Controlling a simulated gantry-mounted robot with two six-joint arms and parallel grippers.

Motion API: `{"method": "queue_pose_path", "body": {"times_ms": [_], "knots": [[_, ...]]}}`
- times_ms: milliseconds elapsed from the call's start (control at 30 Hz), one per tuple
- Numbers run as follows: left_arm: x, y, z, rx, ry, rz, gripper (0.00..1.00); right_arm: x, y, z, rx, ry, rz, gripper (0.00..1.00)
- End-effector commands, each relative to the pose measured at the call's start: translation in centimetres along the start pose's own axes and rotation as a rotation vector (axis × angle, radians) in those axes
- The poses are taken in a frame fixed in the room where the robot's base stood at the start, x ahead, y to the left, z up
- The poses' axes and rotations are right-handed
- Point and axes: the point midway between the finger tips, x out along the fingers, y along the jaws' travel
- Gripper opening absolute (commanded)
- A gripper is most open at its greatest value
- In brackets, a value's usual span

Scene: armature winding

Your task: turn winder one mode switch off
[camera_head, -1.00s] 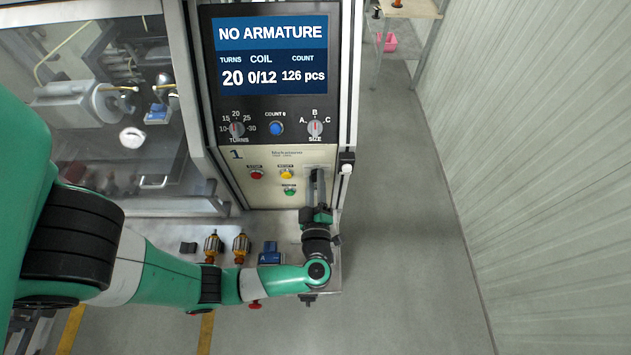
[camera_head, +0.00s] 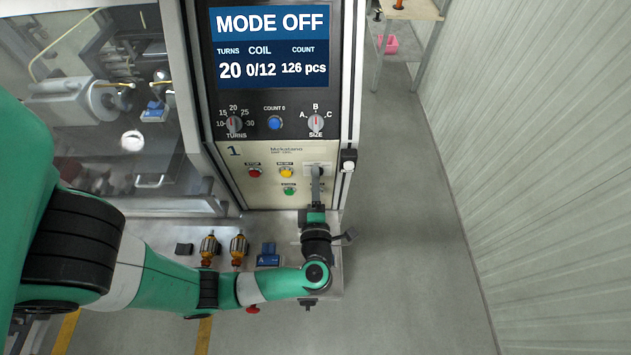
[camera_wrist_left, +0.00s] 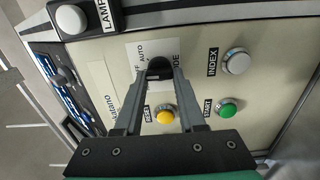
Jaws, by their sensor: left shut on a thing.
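The winder one panel (camera_head: 288,185) faces me, and its screen (camera_head: 270,45) reads MODE OFF, 20 turns, coil 0/12, count 126 pcs. The black mode switch knob (camera_wrist_left: 160,68) sits at the panel's right side, on a white label plate that shows AUTO and part of MODE. My left gripper (camera_wrist_left: 161,76) is shut on this knob, one finger on each side. In the head view the left gripper (camera_head: 316,172) covers most of the switch. My right gripper is not in view.
Stop (camera_head: 255,173), reset (camera_head: 287,172) and green start (camera_head: 289,190) buttons lie left of the gripper. A white lamp button (camera_head: 348,166) is close on its right. Two armatures (camera_head: 209,248) and a blue block marked A (camera_head: 268,256) stand on the ledge.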

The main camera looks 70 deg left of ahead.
Motion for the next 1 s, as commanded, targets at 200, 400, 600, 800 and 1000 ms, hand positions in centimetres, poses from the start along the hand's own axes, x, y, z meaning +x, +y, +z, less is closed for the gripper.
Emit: {"method": "queue_pose_path", "body": {"times_ms": [200, 400, 600, 800, 1000], "knots": [[0.0, 0.02, -0.02, -0.021, 0.001, 0.0, 0.0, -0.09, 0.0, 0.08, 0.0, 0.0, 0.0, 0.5], [0.0, 0.03, -0.02, -0.021, 0.001, 0.0, 0.0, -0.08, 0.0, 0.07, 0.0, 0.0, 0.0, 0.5], [0.0, 0.03, -0.02, -0.021, 0.001, 0.001, 0.59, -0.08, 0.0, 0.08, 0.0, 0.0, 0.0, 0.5], [0.0, 0.01, -0.01, -0.02, 0.0, 0.0, 0.69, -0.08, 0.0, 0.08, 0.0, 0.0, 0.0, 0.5], [-0.35, -0.03, 0.06, -0.02, -0.002, 0.0, 0.69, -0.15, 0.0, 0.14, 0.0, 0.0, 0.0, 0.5]]}}
